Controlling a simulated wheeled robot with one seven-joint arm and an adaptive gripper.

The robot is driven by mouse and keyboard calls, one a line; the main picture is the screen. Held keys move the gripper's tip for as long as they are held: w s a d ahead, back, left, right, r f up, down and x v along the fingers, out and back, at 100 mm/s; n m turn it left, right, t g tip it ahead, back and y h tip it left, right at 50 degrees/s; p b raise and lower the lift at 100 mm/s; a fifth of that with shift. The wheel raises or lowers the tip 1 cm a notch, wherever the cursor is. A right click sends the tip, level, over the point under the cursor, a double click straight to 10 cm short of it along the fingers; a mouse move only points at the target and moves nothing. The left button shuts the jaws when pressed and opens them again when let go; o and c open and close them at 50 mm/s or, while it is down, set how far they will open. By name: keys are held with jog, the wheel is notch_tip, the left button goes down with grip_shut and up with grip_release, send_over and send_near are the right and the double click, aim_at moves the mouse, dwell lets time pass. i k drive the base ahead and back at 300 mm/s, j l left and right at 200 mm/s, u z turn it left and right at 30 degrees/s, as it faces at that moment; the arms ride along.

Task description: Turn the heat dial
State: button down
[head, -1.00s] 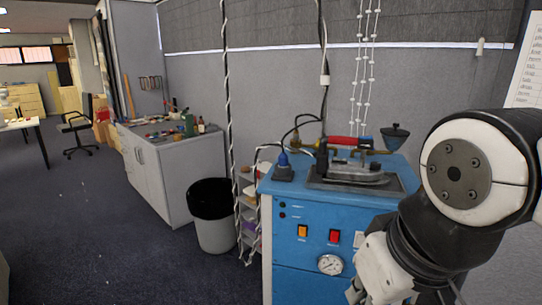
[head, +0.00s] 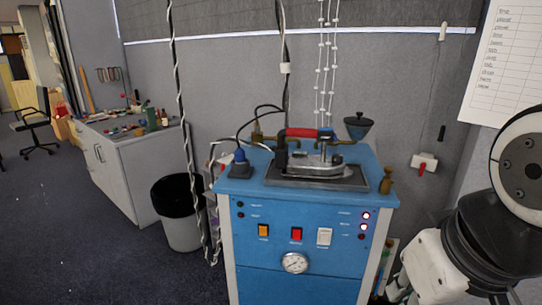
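A blue steam-iron station (head: 300,210) stands ahead of me, with an iron (head: 318,162) with a red handle resting on its dark top plate. Its front panel has a round white-faced gauge or dial (head: 295,263) low in the middle. Above that are an orange switch (head: 263,230), a red switch (head: 296,234) and a white switch (head: 324,236). Small lights (head: 366,215) glow at the panel's right. I cannot tell which part is the heat dial. My gripper's fingers are not in view.
A black-lined bin (head: 182,235) and a cluttered grey cabinet (head: 125,175) stand to the left. Hanging cables (head: 178,110) come down beside and behind the station. A wall outlet with a red plug (head: 424,163) is at the right. Floor at the left is open.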

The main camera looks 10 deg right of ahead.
aim_at(337, 158)
jog(key=u, duration=0.95)
jog(key=i+u, duration=0.1)
jog(key=u, duration=1.3)
jog(key=i+u, duration=0.1)
jog(key=u, duration=0.85)
jog(key=l+u, duration=0.1)
jog(key=u, duration=0.4)
jog(key=l+u, duration=0.15)
jog(key=k+l+z, duration=0.15)
jog(key=l+z, duration=0.3)
jog(key=i+l+z, duration=0.1)
jog(key=z, duration=1.9)
